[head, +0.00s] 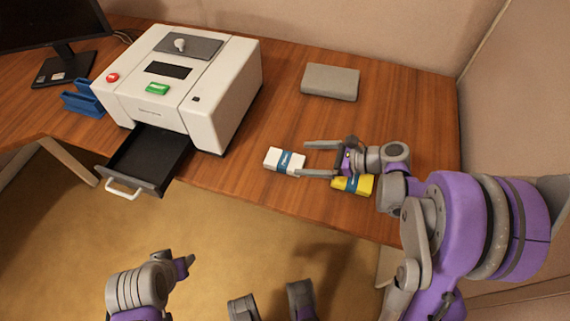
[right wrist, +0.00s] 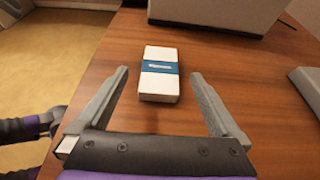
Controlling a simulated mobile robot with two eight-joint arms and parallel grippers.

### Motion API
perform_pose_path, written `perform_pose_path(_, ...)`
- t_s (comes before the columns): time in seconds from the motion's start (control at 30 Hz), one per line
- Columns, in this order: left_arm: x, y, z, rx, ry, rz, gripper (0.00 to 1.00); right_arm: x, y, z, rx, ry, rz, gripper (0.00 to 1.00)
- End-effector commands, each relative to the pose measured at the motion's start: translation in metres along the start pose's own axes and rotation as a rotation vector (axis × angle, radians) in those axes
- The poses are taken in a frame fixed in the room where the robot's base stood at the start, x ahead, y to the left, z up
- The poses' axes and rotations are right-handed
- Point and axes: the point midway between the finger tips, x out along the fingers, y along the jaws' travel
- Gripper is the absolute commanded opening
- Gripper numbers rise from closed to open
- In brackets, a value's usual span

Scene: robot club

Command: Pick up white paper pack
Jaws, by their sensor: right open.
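The white paper pack (head: 284,161) with a blue band lies flat on the wooden table near its front edge, right of the machine. In the right wrist view the pack (right wrist: 160,82) lies ahead, between the lines of the two fingers, with its near end about level with the fingertips. My right gripper (head: 306,159) is open and empty, its fingers pointing left at the pack; it also shows in the right wrist view (right wrist: 158,76). My left gripper (head: 184,263) is low at the bottom left, away from the table, and its jaws are unclear.
A yellow pack (head: 352,184) with a blue band lies beneath my right gripper. A white machine (head: 228,90) with an open black drawer (head: 150,158) stands left. A grey box (head: 330,82) lies behind. A blue holder (head: 82,99) and a monitor (head: 50,25) are at far left.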

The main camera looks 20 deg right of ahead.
Motion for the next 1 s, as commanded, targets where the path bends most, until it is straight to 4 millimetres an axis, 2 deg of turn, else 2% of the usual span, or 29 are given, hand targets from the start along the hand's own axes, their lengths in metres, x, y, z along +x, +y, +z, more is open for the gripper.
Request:
perform_pose_path(0.23, 0.004, 0.0, 0.002, 0.0, -0.001, 0.0, 0.5, 0.038, -0.001, 0.0, 0.014, -0.01, 0.005, 1.0)
perform_pose_path(0.47, 0.005, 0.0, 0.002, 0.0, -0.002, 0.0, 0.5, 0.057, -0.001, 0.0, 0.013, -0.009, 0.001, 1.0)
perform_pose_path(0.73, 0.009, 0.0, 0.004, 0.0, -0.003, 0.0, 0.5, 0.095, -0.002, -0.003, 0.012, -0.009, 0.003, 1.0)
perform_pose_path(0.83, 0.01, 0.0, 0.005, 0.0, -0.004, 0.0, 0.5, 0.104, -0.002, -0.003, 0.013, -0.009, 0.001, 1.0)
perform_pose_path(1.0, 0.01, 0.0, 0.005, 0.0, -0.004, 0.0, 0.5, 0.106, -0.003, -0.003, 0.013, -0.008, 0.0, 1.0)
